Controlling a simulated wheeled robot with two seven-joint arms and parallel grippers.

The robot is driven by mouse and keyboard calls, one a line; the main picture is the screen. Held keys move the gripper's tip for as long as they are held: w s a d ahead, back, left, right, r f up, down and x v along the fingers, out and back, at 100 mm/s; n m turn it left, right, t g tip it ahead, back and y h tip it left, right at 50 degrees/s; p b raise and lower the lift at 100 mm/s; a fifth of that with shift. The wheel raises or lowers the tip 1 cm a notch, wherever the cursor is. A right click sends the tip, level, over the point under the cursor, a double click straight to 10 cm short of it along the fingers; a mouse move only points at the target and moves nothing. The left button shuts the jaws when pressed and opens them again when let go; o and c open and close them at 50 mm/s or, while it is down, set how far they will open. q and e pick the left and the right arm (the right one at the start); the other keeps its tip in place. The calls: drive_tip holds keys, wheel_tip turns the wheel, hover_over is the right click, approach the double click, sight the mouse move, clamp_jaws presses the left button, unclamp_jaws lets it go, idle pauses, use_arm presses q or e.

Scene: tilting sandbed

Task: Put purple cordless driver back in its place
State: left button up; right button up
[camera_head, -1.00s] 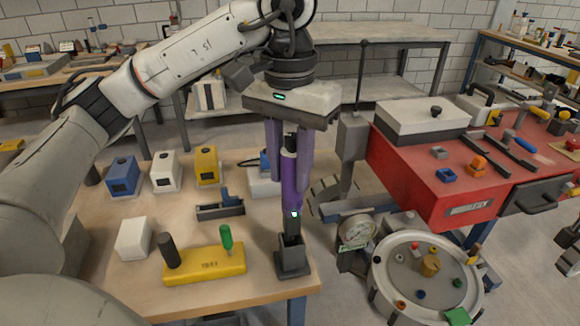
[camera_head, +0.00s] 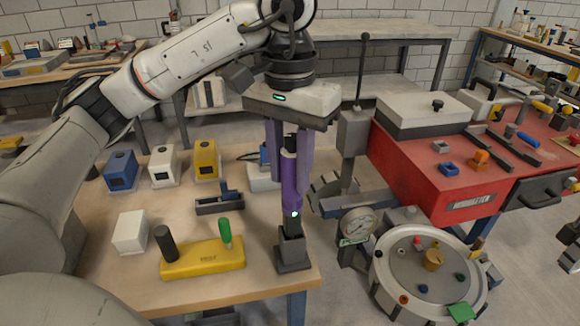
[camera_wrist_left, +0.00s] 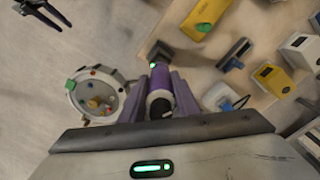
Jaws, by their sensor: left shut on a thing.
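The purple cordless driver (camera_head: 291,185) is upright between the long purple fingers of my left gripper (camera_head: 290,170), which is shut on it. A small green light glows near its lower end. The driver also shows in the left wrist view (camera_wrist_left: 160,93), seen from above. Directly below it stands a dark grey square holder (camera_head: 293,253) at the table's front right corner. The driver's dark lower end meets the top of this holder and appears to be inside its opening; how deep is hidden. My right gripper (camera_wrist_left: 65,27) shows at the top left of the left wrist view, empty, fingers apart.
On the wooden table (camera_head: 120,285) are a yellow block (camera_head: 203,259) with a green-handled tool, a dark tray (camera_head: 220,204), a white box (camera_head: 131,232) and blue, white and yellow chargers. A round tray (camera_head: 386,277) and a red bench (camera_head: 425,180) stand to the right.

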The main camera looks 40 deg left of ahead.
sight(290, 196)
use_arm(q)
drive_tip(key=shift+f+b, duration=0.85)
drive_tip(key=shift+f, duration=0.15)
drive_tip(key=shift+f+b, duration=1.5)
drive_tip(key=shift+f, duration=0.25)
drive_tip(key=o, duration=1.7)
